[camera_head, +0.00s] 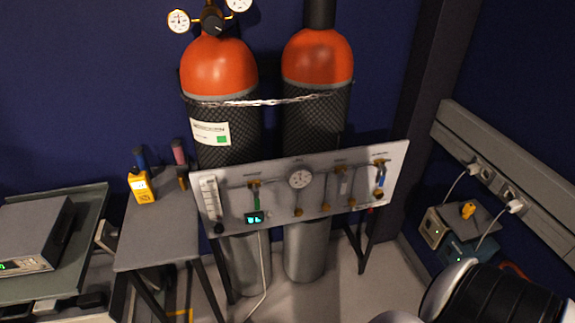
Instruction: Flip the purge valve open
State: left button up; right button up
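A pale valve panel (322,205) stands in front of two gas cylinders. Near its left end is a valve with a green handle (256,201) pointing down. Near its right end is a valve with a blue handle (380,178), also pointing roughly down. Between them are a round gauge (300,179) and several small brass fittings. The labels are too small to read, so I cannot tell which valve is the purge valve. Neither of my grippers shows. A white and black part, apparently mine, fills the bottom right corner, apart from the panel in the picture.
Orange-topped cylinders (219,64) and (317,56) stand chained behind the panel. A small grey table (158,238) with a yellow meter (141,187) is left of it. A grey instrument (35,232) sits farther left. Boxes with cables (468,230) are at right.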

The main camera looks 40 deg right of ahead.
aim_at(256, 193)
jog(key=z, duration=1)
